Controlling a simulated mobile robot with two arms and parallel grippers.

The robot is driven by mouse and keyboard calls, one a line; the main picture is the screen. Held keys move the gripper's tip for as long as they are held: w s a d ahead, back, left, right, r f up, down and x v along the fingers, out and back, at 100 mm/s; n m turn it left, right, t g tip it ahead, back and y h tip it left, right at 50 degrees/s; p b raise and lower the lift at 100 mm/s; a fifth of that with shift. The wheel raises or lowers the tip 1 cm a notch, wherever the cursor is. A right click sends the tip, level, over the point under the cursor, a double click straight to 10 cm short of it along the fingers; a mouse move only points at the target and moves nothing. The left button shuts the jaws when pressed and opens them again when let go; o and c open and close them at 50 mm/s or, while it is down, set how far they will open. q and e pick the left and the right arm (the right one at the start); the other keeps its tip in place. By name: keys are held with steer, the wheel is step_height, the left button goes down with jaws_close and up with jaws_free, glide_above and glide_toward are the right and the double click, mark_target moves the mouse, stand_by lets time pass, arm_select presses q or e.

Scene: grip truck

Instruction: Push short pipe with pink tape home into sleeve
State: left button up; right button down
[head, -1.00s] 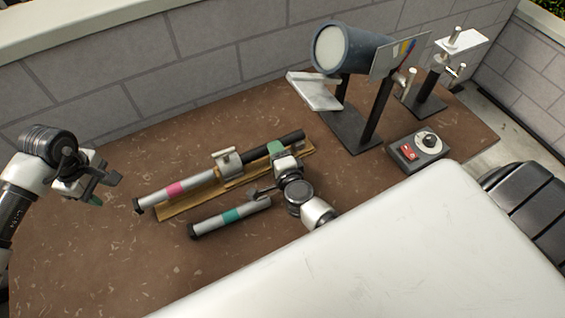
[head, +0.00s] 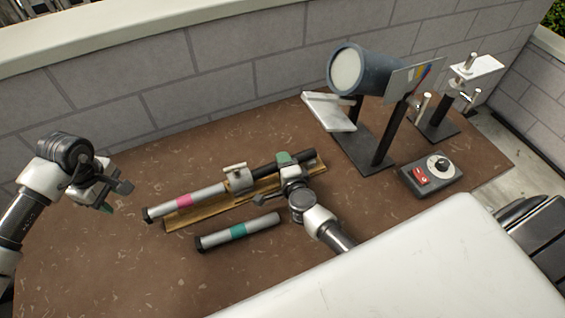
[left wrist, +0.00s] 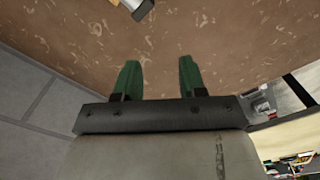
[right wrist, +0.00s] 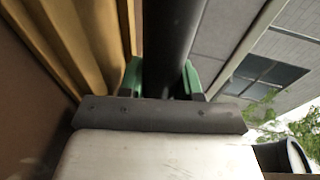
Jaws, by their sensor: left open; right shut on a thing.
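The short pipe with pink tape (head: 205,194) is silver with a black cap at its left end. It lies along the wooden cradle (head: 205,214), and its right end meets the silver sleeve (head: 239,181); how deep it sits is hidden. A black pipe (head: 270,165) runs right from the sleeve. My right gripper (head: 287,160) is shut on the black pipe, which also shows between its green fingers in the right wrist view (right wrist: 172,50). My left gripper (head: 112,200) is open and empty, left of the pink-taped pipe. Its green fingers show apart in the left wrist view (left wrist: 157,80).
A pipe with teal tape (head: 238,232) lies in front of the cradle. A lamp (head: 362,70) on a dark stand, a control box (head: 431,175) with a red switch, and another stand (head: 437,125) are at the right. The table's left part is clear.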

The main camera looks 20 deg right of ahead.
arm_select(q)
jaws_close()
steer(key=f+n+h, duration=0.1)
steer(key=f+n, duration=0.1)
steer(key=f, duration=0.1)
steer(key=a+f+n+h, duration=0.1)
steer(key=f+n, duration=0.2)
steer(key=f, duration=0.1)
steer(key=a+f+n+h, duration=0.1)
steer(key=f+n+h, duration=0.1)
steer(key=f, duration=0.1)
steer(key=shift+s+a+f, duration=0.1)
steer(key=shift+f, duration=0.35)
steer(key=shift+d, duration=0.8)
steer(key=shift+d, duration=0.1)
stand_by(1.3)
